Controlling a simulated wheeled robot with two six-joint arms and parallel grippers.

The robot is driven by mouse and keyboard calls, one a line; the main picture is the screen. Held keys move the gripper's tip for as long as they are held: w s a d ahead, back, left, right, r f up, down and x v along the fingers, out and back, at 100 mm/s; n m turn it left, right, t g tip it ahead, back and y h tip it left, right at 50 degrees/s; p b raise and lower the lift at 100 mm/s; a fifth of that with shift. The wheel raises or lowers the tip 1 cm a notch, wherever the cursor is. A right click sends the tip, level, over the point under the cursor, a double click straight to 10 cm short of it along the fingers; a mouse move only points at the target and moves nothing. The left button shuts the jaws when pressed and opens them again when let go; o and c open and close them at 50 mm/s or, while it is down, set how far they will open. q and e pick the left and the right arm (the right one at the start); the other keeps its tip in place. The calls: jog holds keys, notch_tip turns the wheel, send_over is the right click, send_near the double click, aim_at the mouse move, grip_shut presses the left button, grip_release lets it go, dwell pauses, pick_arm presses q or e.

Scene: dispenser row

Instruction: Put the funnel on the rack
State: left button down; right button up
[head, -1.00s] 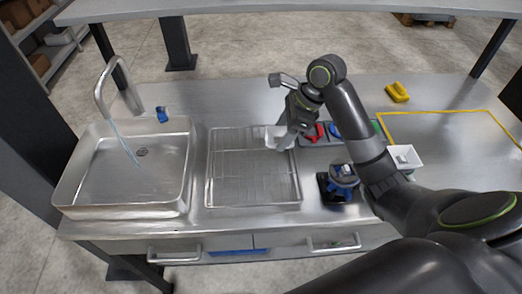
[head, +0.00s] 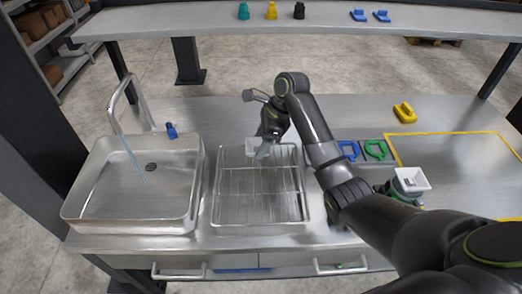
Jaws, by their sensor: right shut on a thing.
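The small white funnel (head: 251,147) is held in my right gripper (head: 263,151). The gripper is shut on it, with the fingers pointing down and covering part of it. The wire rack (head: 259,193) lies on the steel counter right of the sink. The funnel shows over the back part of the rack, left of its middle; whether it touches the wires I cannot tell. My left gripper is not in view.
The sink (head: 130,190) with a running tap stands left of the rack. A white square-topped piece on a green base (head: 411,180) stands right of my right arm. Blue (head: 348,150) and green (head: 376,149) holders sit behind it. A yellow block (head: 404,112) lies farther back.

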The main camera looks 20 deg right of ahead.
jog(key=shift+f, duration=1.7)
jog(key=shift+p, duration=0.35)
jog(key=o, duration=1)
jog(key=shift+f, duration=0.1)
jog(key=shift+d+r, duration=0.1)
jog(key=shift+r, duration=0.25)
jog(key=p+v, duration=0.1)
jog(key=v, duration=1)
jog(key=shift+r, duration=0.3)
